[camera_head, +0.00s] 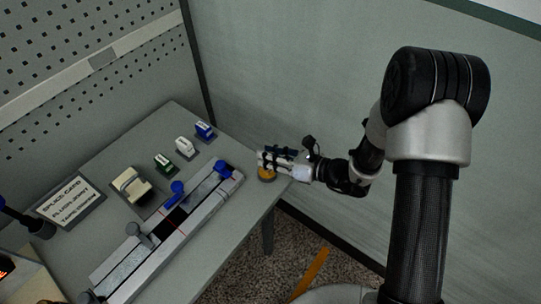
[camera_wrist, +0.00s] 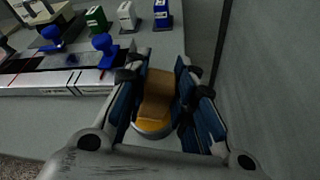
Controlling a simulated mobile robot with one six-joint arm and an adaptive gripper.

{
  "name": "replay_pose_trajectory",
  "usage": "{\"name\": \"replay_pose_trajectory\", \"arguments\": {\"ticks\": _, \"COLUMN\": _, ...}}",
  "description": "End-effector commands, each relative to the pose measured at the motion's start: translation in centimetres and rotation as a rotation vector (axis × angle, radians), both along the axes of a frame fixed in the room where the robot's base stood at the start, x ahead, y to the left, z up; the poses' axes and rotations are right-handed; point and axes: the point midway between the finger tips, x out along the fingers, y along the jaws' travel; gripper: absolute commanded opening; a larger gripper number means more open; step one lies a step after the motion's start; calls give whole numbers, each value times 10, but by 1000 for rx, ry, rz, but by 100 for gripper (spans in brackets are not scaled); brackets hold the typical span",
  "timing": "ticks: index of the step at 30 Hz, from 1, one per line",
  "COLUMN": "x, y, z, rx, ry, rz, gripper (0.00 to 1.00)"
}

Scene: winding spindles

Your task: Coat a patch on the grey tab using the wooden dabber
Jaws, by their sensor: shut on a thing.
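The wooden dabber (camera_wrist: 156,100) is between the fingers of my gripper (camera_wrist: 162,88) in the wrist view, and the gripper is shut on it. A rounder yellow part shows at its lower end. In the head view, my gripper (camera_head: 276,160) is at the right end of the table, and a yellow-brown round part of the dabber (camera_head: 267,174) shows below the fingers. I cannot tell whether it touches the table. A long grey splicing fixture (camera_head: 150,262) lies left of the gripper, with a dark strip and blue knobs. I cannot single out the grey tab on it.
Blue (camera_head: 205,131), white (camera_head: 186,148) and green (camera_head: 165,163) small dispensers stand along the table's back. A cream block (camera_head: 131,185) and a lettered card (camera_head: 72,202) are farther left. A wall (camera_head: 310,90) is close behind my gripper. Bare tabletop (camera_head: 232,222) lies in front of the fixture.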

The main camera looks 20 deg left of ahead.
Motion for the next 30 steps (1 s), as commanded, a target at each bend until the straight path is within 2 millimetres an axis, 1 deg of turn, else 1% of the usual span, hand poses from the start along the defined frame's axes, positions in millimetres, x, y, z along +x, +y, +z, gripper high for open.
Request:
{"name": "replay_pose_trajectory", "arguments": {"ticks": 2, "x": -1, "y": 0, "z": 3, "rx": -4, "ry": 4, "rz": 0, "gripper": 0}}
{"name": "replay_pose_trajectory", "arguments": {"ticks": 24, "x": 0, "y": 0, "z": 64, "rx": -1, "ry": 0, "rz": 0, "gripper": 0}}
{"name": "replay_pose_trajectory", "arguments": {"ticks": 27, "x": 0, "y": 0, "z": 69, "rx": -1, "ry": 0, "rz": 0, "gripper": 0}}
{"name": "replay_pose_trajectory", "arguments": {"ticks": 30, "x": 0, "y": 0, "z": 70, "rx": -1, "ry": 1, "rz": 0, "gripper": 0}}
